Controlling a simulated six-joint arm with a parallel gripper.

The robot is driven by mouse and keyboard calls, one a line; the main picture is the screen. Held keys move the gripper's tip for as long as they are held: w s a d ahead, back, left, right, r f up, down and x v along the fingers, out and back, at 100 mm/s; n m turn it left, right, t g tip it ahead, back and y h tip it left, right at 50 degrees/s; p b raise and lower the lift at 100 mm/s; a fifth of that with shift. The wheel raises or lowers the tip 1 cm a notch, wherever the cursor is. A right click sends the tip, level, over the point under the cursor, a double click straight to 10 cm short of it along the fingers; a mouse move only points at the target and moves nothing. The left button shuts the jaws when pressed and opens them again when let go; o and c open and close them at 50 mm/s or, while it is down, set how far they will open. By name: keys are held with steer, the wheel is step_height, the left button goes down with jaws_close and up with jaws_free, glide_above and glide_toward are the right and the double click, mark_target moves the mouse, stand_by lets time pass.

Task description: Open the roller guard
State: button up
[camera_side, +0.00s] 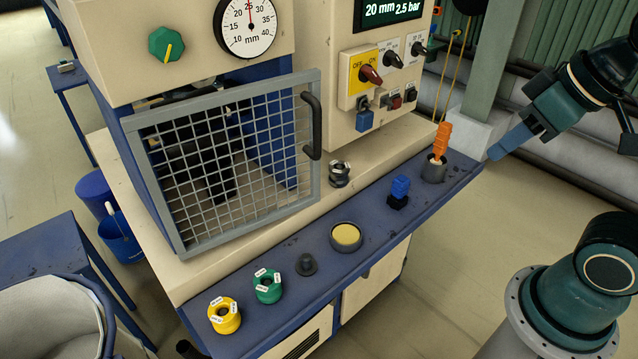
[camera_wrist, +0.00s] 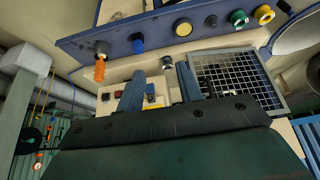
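The roller guard (camera_side: 232,165) is a grey-framed mesh panel across the front of the machine's opening, with rollers hidden in shadow behind it. Its black handle (camera_side: 312,125) is an upright bar on the right side of the frame. In the wrist view the guard (camera_wrist: 240,82) shows at the right; I cannot make out its handle there. My gripper (camera_side: 503,147) is at the upper right of the side view, well right of the guard and beyond the bench's right end. In the wrist view its two blue fingers (camera_wrist: 160,70) stand apart with nothing held between them.
A control panel (camera_side: 378,70) stands right of the guard.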

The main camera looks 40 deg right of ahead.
steer(key=w+a+r, duration=0.4)
steer(key=w+r, duration=0.2)
steer(key=w, duration=0.6)
steer(key=g, duration=0.1)
glide_toward(314, 128)
step_height(314, 128, up, 3)
steer(key=d, duration=0.1)
steer(key=shift+s+r, duration=0.15)
steer(key=shift+s, duration=0.1)
steer(key=x, duration=1.3)
steer(key=shift+a+f, duration=0.1)
steer(key=shift+f, duration=0.3)
jaws_close()
